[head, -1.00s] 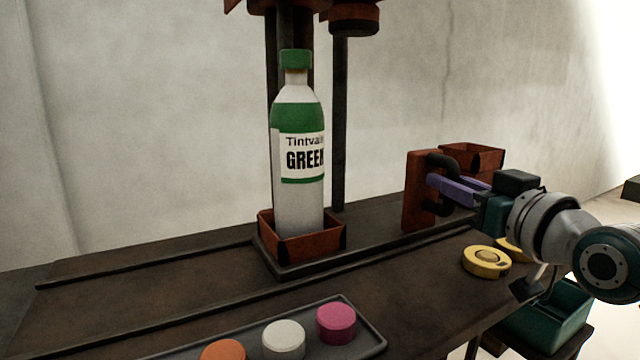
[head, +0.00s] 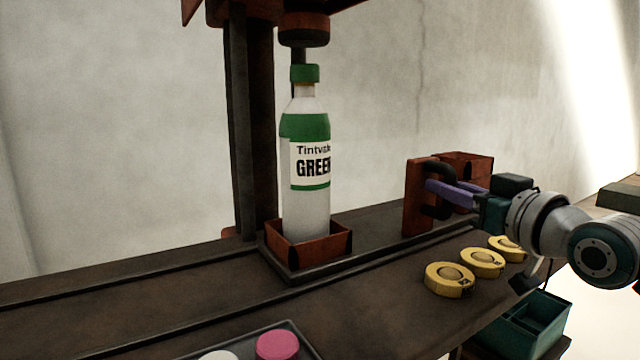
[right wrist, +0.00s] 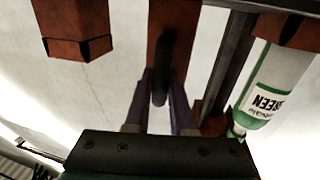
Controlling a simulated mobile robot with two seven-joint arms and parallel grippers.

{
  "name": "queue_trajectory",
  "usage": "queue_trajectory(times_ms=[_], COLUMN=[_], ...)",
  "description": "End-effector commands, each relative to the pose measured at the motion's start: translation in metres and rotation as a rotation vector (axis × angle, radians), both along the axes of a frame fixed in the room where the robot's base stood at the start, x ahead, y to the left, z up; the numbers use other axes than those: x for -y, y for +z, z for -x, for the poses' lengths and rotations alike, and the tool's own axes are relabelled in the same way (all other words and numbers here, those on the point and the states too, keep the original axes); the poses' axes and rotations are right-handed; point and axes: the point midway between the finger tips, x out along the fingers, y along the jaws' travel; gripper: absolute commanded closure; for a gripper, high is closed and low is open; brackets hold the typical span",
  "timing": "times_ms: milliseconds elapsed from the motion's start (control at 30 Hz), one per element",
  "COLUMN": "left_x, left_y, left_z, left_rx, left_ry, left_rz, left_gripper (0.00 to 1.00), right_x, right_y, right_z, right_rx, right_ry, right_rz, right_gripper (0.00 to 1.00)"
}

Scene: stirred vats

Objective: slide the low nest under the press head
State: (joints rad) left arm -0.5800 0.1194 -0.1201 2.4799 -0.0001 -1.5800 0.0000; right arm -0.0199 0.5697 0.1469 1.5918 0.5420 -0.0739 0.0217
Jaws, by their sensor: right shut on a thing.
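A low rust-red nest (head: 325,246) sits on a dark sliding plate (head: 300,272) and holds a white-and-green bottle (head: 308,215) labelled GREEN, upright. In the head view, the press head (head: 304,32) appears right above the bottle's green cap, with a small gap between them. A taller red nest (head: 478,166) stands at the right, partly hidden behind an upright red plate (head: 415,195). My right gripper (head: 440,189) is shut on the dark handle (head: 437,168) of that plate. The right wrist view also shows the handle (right wrist: 162,75) between the purple fingers. My left gripper is out of view.
Dark rails run along the bench (head: 130,300). Several yellow round pieces (head: 449,279) lie near its front right edge. A tray (head: 300,335) with a pink puck (head: 277,345) and a white puck is at the front. A teal bin (head: 525,325) stands below at the right.

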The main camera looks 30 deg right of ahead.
Motion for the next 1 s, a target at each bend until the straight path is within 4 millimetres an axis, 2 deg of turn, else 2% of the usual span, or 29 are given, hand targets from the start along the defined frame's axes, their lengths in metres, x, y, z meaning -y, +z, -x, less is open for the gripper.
queue_trajectory(times_ms=[167, 200, 433, 767, 867, 1000], left_x=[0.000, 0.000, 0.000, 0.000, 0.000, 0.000], left_y=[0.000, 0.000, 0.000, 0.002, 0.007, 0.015], left_z=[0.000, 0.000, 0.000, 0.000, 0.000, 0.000], left_rx=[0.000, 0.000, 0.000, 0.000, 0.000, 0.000], left_ry=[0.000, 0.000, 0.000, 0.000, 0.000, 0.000], left_rz=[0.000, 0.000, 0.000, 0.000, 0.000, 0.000], left_gripper=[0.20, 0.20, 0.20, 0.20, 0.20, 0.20], right_x=[0.004, 0.004, 0.003, 0.001, 0.000, -0.003], right_y=[-0.003, -0.003, -0.002, -0.001, -0.001, -0.001], right_z=[0.001, 0.001, 0.001, 0.004, 0.015, 0.038], right_rx=[-0.008, -0.008, -0.006, -0.005, -0.008, -0.009], right_ry=[-0.008, -0.008, -0.006, -0.004, -0.003, -0.004], right_rz=[-0.001, -0.001, -0.001, -0.001, -0.001, -0.003], right_gripper=[1.00, 0.73, 0.48, 0.48, 0.48, 0.48])
